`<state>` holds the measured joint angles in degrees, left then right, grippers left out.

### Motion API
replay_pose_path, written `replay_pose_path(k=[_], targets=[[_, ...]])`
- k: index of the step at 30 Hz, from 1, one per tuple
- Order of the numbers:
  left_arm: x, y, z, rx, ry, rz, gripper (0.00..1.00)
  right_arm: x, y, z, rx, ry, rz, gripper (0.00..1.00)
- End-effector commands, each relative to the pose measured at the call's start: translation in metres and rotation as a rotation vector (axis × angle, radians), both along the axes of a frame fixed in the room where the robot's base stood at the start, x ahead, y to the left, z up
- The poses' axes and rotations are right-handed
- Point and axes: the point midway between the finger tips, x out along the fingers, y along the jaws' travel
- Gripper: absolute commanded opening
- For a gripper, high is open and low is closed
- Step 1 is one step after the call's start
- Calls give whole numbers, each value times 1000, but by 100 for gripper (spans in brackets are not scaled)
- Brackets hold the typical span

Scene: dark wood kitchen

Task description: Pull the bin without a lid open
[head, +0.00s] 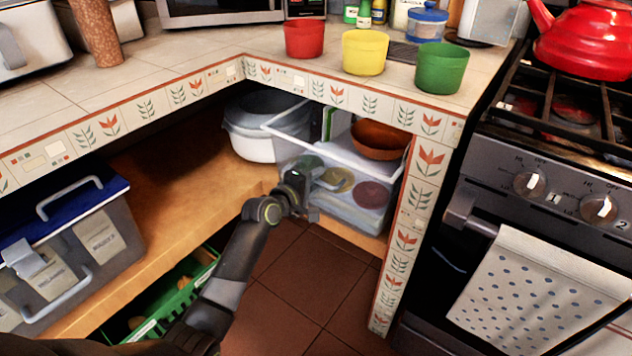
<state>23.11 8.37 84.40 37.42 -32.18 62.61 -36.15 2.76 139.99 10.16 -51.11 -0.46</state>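The bin without a lid (352,211) is a clear plastic box on the wooden shelf under the corner counter. My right gripper is not in view.
A bin with a blue lid (100,240) stands on the shelf at left. A green crate (180,295) is below. A white pot (250,135) stands left of the open bin. A tiled post (405,235) and the stove (530,190) are at right. The tiled floor (310,285) is clear.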

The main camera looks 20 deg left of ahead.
Motion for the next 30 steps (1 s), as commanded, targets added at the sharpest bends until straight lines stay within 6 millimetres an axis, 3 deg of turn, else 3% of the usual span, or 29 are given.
replay_pose_path(k=[10, 17, 30], targets=[[1, 0, 0, 0, 0, 0, 30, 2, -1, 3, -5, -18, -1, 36], [1, 0, 0, 0, 0, 0, 0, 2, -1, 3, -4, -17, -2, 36], [0, 0, 0, 0, 1, 0, 0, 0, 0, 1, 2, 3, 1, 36]])
